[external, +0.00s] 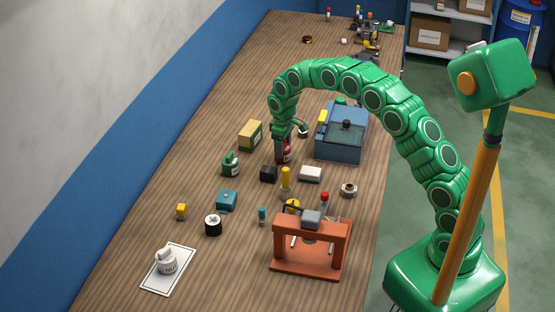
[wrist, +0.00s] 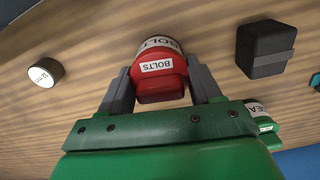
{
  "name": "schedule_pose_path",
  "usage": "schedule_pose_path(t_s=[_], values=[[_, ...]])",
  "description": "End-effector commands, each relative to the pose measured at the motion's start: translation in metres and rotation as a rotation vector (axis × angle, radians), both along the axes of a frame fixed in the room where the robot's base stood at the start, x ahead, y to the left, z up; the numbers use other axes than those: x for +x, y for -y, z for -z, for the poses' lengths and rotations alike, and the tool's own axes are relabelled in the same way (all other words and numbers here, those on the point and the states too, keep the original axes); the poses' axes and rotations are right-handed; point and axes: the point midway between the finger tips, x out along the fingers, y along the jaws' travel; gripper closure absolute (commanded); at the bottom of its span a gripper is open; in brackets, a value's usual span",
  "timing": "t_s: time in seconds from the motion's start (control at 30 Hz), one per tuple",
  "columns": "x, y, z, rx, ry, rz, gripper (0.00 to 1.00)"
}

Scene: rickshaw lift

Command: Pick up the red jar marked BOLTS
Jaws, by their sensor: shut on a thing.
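The red jar marked BOLTS (wrist: 160,82) is in the wrist view, between the two grey fingers of my gripper (wrist: 160,88). Its white labels face the camera. My gripper is shut on it, one finger on each side. In the external view the jar (external: 284,155) is a small dark red shape under my gripper (external: 282,148), left of the blue-grey box. The fingers hide part of it there. I cannot tell whether its base touches the table.
The blue-grey box (external: 340,142) stands close on the right. A black block (external: 268,174) and a white block (external: 311,174) are nearer the camera. A green jar (external: 230,164) and a cardboard-coloured box (external: 250,135) are on the left. An orange press-like frame (external: 310,240) is farther forward.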

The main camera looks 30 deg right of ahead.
Motion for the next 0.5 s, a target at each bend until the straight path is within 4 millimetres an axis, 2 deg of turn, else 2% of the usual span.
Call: schedule_pose_path(t_s=[0.17,0.4,0.5], values=[[0.001,0.000,-0.006,0.001,0.003,0.000,1.00],[0.002,0.000,-0.032,0.001,0.005,0.000,1.00],[-0.004,0.001,-0.037,0.001,0.001,0.000,1.00]])
